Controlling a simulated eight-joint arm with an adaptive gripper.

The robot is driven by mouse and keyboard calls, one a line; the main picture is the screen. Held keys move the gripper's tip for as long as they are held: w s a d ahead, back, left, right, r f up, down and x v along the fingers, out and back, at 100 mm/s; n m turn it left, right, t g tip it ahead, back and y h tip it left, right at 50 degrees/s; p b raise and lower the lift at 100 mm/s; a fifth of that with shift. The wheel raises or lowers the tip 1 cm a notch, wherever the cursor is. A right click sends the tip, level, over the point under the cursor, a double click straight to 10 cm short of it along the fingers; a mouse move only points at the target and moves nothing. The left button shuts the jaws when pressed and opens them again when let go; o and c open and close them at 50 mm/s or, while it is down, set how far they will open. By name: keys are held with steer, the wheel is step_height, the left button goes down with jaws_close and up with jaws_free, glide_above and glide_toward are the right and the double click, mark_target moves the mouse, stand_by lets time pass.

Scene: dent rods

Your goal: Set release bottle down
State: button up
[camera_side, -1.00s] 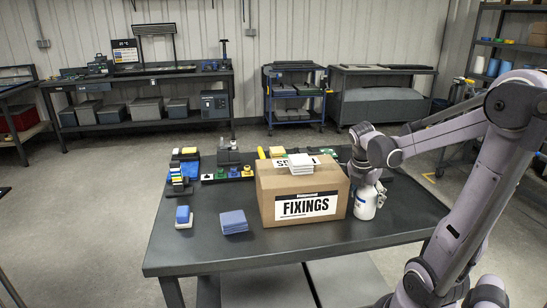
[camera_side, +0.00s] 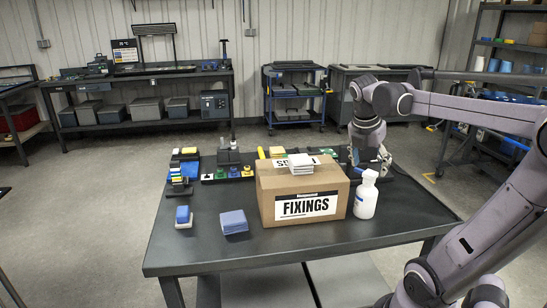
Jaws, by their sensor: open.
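The release bottle (camera_side: 366,199) is white with a narrow top. It stands upright on the dark table (camera_side: 300,247), just right of the cardboard box marked FIXINGS (camera_side: 305,190). My gripper (camera_side: 369,172) is behind the bottle and a little above it in the picture, open and apart from it. Its fingers point down near the back right of the table. The fingertips are small and partly overlap dark items behind the box.
White pads (camera_side: 300,163) lie on top of the box. A stack of blue cloths (camera_side: 234,221) and a blue and white block (camera_side: 184,217) lie to its left. Dark trays with small items (camera_side: 228,172) line the back of the table. The front right is clear.

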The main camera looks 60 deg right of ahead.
steer(key=w+a+m+t, duration=0.1)
steer(key=a, duration=0.1)
steer(key=w+a+f+m+t, duration=0.1)
steer(key=w+a, duration=0.1)
steer(key=w+a+f+m, duration=0.1)
steer(key=w+a+m, duration=0.1)
steer(key=a, duration=0.1)
steer(key=shift+a+f+t, duration=0.1)
steer(key=shift+f+t, duration=0.05)
steer(key=shift+t, duration=0.25)
steer(key=w+a+f+m+t+y, duration=0.2)
steer(key=a+m, duration=0.4)
steer(key=a, duration=0.3)
steer(key=w+a+f+m+t+y, duration=0.2)
steer(key=a+m, duration=0.4)
steer(key=a, duration=0.4)
steer(key=shift+w+a+f+t+y, duration=0.15)
steer(key=shift+a+f+t+y, duration=0.15)
steer(key=shift+f+t, duration=0.25)
